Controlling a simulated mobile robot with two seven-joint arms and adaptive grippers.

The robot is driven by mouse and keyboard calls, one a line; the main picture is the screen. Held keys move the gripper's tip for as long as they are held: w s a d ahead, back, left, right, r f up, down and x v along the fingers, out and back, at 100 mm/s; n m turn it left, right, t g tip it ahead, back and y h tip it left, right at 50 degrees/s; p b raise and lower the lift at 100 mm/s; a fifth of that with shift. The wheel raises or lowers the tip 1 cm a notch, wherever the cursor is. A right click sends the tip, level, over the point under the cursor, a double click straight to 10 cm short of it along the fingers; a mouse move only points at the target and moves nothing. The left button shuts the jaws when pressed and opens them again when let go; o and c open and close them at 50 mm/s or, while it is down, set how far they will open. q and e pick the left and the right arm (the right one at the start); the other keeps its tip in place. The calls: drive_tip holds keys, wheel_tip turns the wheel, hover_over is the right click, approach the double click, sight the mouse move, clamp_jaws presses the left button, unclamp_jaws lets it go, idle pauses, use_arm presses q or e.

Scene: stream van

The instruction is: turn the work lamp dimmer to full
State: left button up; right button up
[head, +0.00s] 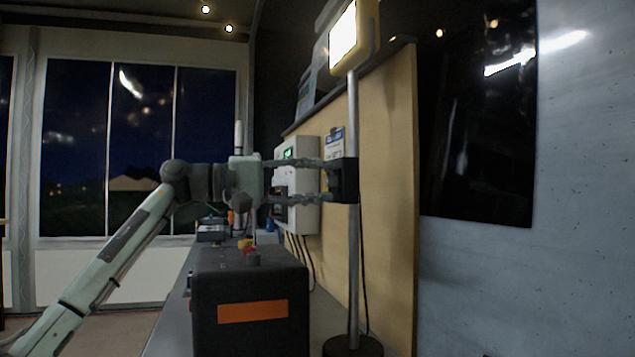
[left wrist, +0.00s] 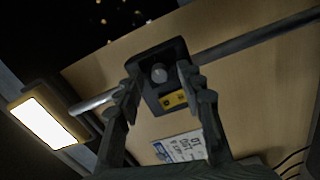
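The work lamp (head: 343,40) is lit at the top of a metal pole (head: 353,260); its bright panel also shows in the left wrist view (left wrist: 42,125). The dimmer is a black box (head: 346,180) on the pole. In the left wrist view its grey round knob (left wrist: 159,74) faces me above a yellow label (left wrist: 173,100). My left gripper (head: 325,180) is open and level with the box, its fingers either side of the knob with gaps. The fingertips overlap the box's edges in view; I cannot tell whether they touch it. My right gripper is not in view.
A black case (head: 250,325) with an orange label stands on the counter below my left gripper. A light grey wall box (head: 303,215) and a printed sign (head: 335,143) are on the wooden panel (head: 387,230) behind the pole. Cables hang near the panel.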

use_arm(q)
drive_tip(key=v, duration=1.1)
drive_tip(key=shift+s+a, duration=0.15)
drive_tip(key=shift+a, duration=0.25)
